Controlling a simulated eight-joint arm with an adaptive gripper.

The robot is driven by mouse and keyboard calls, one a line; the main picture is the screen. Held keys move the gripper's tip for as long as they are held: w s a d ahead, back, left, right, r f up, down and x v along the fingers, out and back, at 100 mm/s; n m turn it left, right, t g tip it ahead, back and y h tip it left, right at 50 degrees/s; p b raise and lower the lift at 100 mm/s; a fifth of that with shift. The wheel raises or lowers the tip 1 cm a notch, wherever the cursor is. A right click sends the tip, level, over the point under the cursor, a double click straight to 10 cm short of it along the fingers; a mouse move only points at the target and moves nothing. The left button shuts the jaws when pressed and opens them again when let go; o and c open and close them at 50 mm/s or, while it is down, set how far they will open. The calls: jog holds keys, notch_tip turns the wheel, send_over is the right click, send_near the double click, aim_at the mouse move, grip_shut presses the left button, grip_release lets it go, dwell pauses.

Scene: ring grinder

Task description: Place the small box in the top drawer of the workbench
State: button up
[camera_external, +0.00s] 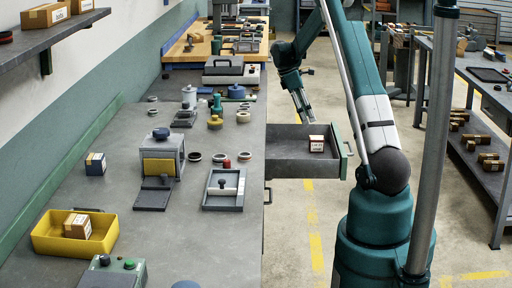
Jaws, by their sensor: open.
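The small box (316,144), white and brown with red print, sits inside the open top drawer (293,162) near its right end. The drawer sticks out to the right from the workbench (192,238). My gripper (308,121) hangs just above the drawer's back wall, up and slightly left of the box. It is open and appears apart from the box. The fingertips are small and partly blend with the drawer edge.
The workbench holds a yellow bin (45,240) with a cardboard box (77,226), a blue box (95,164), a grey machine with a yellow front (160,160), rings and small tools. A shelf (45,38) hangs upper left. Floor right of the drawer is partly taken by my arm.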

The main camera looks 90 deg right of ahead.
jog(key=w+a+r+t+h, duration=0.1)
jog(key=w+a+r, duration=0.6)
jog(key=w, duration=0.4)
jog(key=w+a+r+t+h, duration=0.1)
jog(key=w+a+r, duration=0.4)
jog(key=w+a, duration=0.45)
jog(key=w+a+r+t, duration=0.1)
jog(key=w+a+r, duration=0.35)
jog(key=a, duration=0.75)
jog(key=w+a+r+t+h, duration=0.1)
jog(key=w+a+r+t, duration=0.15)
jog(key=w+a, duration=0.65)
jog(key=w+a+r+t, duration=0.1)
jog(key=w+a+r, duration=0.25)
jog(key=a, duration=1.15)
jog(key=s+a+t+y, duration=0.1)
jog(key=s+a, duration=0.2)
jog(key=a, duration=0.9)
jog(key=s+a+f+t+y, duration=0.1)
jog(key=s+a, duration=0.3)
jog(key=a, duration=0.9)
jog(key=s+a+f+t+y, duration=0.1)
jog(key=s+a+t, duration=0.2)
jog(key=a, duration=1)
jog(key=shift+s+a+f, duration=0.15)
jog(key=shift+s+a, duration=0.1)
jog(key=shift+s, duration=0.5)
